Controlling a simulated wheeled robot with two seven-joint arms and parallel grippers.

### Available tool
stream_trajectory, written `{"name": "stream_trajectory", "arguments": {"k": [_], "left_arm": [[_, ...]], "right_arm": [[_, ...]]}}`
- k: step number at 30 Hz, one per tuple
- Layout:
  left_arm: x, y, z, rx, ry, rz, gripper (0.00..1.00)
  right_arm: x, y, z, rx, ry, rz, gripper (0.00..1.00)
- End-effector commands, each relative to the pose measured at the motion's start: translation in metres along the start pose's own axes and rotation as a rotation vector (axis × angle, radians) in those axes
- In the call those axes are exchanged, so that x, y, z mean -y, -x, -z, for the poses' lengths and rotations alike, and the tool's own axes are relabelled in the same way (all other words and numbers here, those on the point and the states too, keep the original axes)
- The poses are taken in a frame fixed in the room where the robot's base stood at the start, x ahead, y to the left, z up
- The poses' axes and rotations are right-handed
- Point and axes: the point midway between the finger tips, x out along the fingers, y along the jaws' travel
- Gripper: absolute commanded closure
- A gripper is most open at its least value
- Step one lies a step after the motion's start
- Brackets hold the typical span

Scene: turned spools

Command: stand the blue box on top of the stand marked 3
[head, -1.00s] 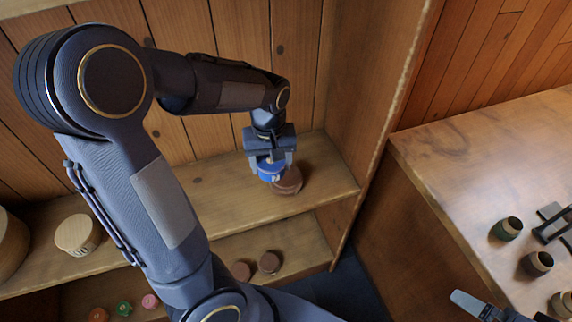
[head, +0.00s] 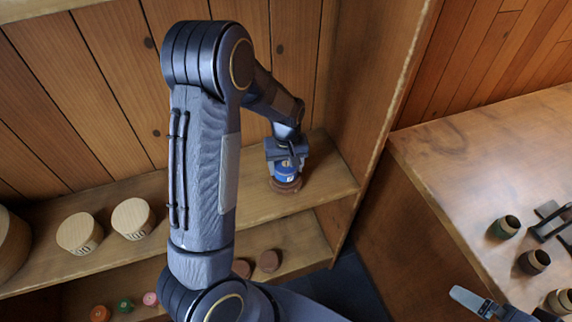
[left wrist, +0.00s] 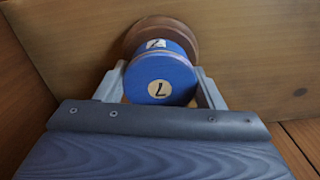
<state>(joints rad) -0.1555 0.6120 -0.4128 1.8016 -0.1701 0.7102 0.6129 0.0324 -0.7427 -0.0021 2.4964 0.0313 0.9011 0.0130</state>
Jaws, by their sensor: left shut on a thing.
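Two pale round stands with dark stroke marks, a left one (head: 77,230) and a right one (head: 130,216), stand on the shelf's left; the marks are too small to read surely. My right gripper (head: 470,302) shows only partly.
The upper shelf (head: 320,190) has a side wall on its right. Brown discs (head: 268,261) and small coloured pieces (head: 125,306) lie on the lower shelf. A bench (head: 450,170) at right holds several dark cups (head: 506,227). My left arm hides the shelf's middle.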

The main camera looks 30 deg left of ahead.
Motion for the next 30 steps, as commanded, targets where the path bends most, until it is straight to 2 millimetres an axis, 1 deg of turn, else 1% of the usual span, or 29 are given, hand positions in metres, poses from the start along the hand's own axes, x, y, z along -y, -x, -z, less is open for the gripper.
{"name": "stream_trajectory", "arguments": {"k": [6, 7, 11, 12, 19, 22, 23, 26, 30], "left_arm": [[0.0, -0.005, 0.0, 0.0, -0.001, 0.001, 0.61], [0.0, -0.004, 0.0, 0.0, -0.001, 0.001, 0.35], [0.0, -0.003, 0.0, 0.0, 0.0, 0.001, 0.18], [0.0, -0.003, 0.0, 0.0, 0.0, 0.001, 0.16], [0.0, -0.003, 0.0, 0.0, 0.0, 0.001, 0.16], [0.0, 0.004, 0.0, 0.0, -0.001, 0.0, 0.16], [0.0, 0.004, 0.0, -0.002, -0.001, -0.001, 0.16], [-0.001, 0.019, 0.001, -0.005, -0.001, -0.003, 0.16], [-0.001, 0.049, 0.001, -0.006, -0.001, -0.004, 0.16]], "right_arm": [[-0.002, -0.004, -0.002, 0.0, 0.0, 0.0, 0.0], [-0.001, -0.003, -0.002, 0.0, 0.0, 0.0, 0.0], [-0.001, -0.002, -0.001, 0.0, 0.0, 0.0, 0.0], [-0.001, -0.002, -0.001, 0.0, 0.0, 0.0, 0.0], [-0.001, -0.002, -0.001, 0.0, 0.0, 0.0, 0.0], [0.001, 0.002, 0.001, 0.0, 0.0, 0.0, 0.0], [0.0, 0.001, 0.0, 0.0, 0.0, 0.0, 0.0], [0.0, -0.001, 0.0, 0.0, 0.0, 0.0, 0.0], [-0.001, -0.001, -0.001, 0.0, 0.0, 0.0, 0.0]]}}
